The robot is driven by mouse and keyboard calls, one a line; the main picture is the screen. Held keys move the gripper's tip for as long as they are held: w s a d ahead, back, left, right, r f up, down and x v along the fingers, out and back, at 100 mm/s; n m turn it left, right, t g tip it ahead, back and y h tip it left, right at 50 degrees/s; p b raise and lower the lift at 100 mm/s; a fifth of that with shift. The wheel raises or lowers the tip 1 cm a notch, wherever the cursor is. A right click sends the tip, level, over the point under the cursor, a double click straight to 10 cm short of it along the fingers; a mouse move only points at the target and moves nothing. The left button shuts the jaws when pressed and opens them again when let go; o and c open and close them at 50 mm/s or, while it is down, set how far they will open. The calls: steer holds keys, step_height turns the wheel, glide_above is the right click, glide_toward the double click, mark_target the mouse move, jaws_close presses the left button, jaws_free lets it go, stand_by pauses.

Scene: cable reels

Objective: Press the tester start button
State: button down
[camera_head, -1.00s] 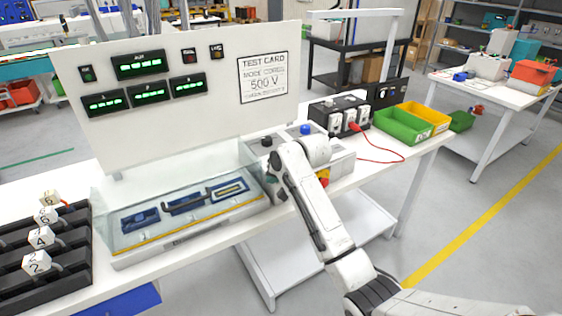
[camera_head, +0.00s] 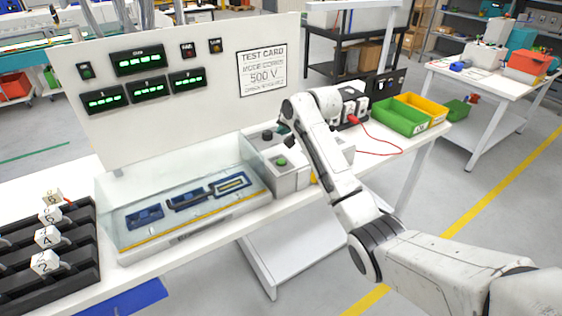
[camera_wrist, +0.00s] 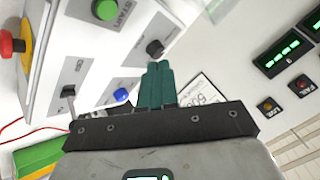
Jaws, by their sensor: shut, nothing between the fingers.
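The green start button (camera_head: 282,161) sits on the sloped top of the grey tester box (camera_head: 290,181), uncovered in the head view. In the wrist view the green button (camera_wrist: 105,9), lettered START, is at the top edge, partly cut off. My gripper (camera_wrist: 158,66) is shut and empty; its teal fingers point toward the panel near a black knob (camera_wrist: 155,48). In the head view my gripper (camera_head: 284,128) is up behind the button, beside the black knob, mostly hidden by my arm. The fingers appear apart from the button.
A blue button (camera_wrist: 121,95), a toggle switch (camera_wrist: 68,92) and a red emergency stop (camera_wrist: 8,45) share the panel. A clear-walled test bay (camera_head: 128,238) adjoins the box on the left. The upright display board (camera_head: 200,120) stands behind. Green (camera_head: 398,118) and yellow bins lie right.

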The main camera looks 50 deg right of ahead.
steer(key=b, duration=0.6)
glide_above(283, 162)
step_height(283, 162, down, 7)
steer(key=shift+d+r, duration=0.1)
steer(key=shift+r, duration=0.1)
steer(key=shift+f+b, duration=0.4)
steer(key=shift+f, duration=0.65)
steer(key=shift+f, duration=0.15)
stand_by(0.6)
steer(key=shift+f, duration=0.25)
steer(key=shift+f, duration=0.5)
stand_by(0.8)
steer(key=shift+r, duration=0.15)
steer(key=shift+r+p, duration=0.75)
steer(key=shift+p, duration=0.1)
